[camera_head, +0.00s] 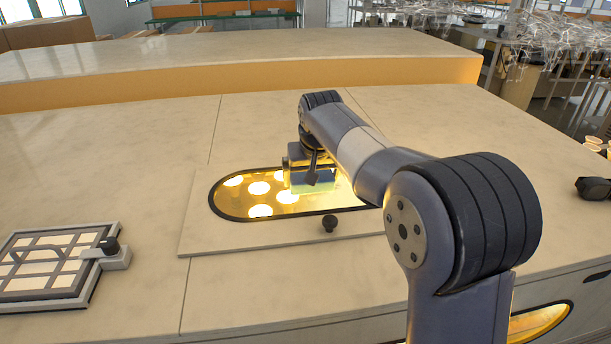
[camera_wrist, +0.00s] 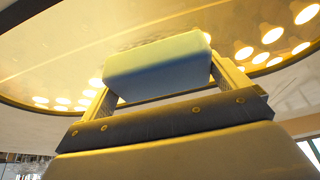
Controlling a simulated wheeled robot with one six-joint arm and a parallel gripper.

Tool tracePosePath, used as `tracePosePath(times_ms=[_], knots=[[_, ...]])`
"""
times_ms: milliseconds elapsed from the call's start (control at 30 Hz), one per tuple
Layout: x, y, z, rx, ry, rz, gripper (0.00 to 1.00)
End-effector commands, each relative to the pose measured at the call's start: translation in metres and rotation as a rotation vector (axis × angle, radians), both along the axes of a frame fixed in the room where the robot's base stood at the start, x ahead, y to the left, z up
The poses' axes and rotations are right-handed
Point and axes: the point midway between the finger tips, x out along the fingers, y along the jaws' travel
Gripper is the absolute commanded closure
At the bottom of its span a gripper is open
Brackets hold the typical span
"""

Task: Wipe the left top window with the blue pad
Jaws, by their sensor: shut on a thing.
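The top window (camera_head: 232,203) is a rounded, dark-rimmed opening in the pale worktop, with glowing bulbs under its glass. It also fills the upper part of the wrist view (camera_wrist: 70,45). My gripper (camera_head: 310,172) is over the right part of this window and hides some of it. My gripper is shut on the blue pad (camera_wrist: 155,68), whose pale edge is towards the glass in the wrist view. The pad (camera_head: 318,186) shows only partly in the head view. It is at or very close to the glass; I cannot tell if it touches.
A gridded panel with a latch (camera_head: 113,256) lies at the left. A dark object (camera_head: 593,188) sits at the right edge. A lit side window (camera_head: 540,321) shows low right.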

Motion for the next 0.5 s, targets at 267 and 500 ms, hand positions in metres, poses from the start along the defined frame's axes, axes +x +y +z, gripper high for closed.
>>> tracePosePath(times_ms=[267, 500], knots=[[0.006, -0.025, -0.002, -0.004, 0.005, -0.002, 0.23], [0.008, -0.033, -0.003, -0.003, 0.006, -0.002, 0.23]])
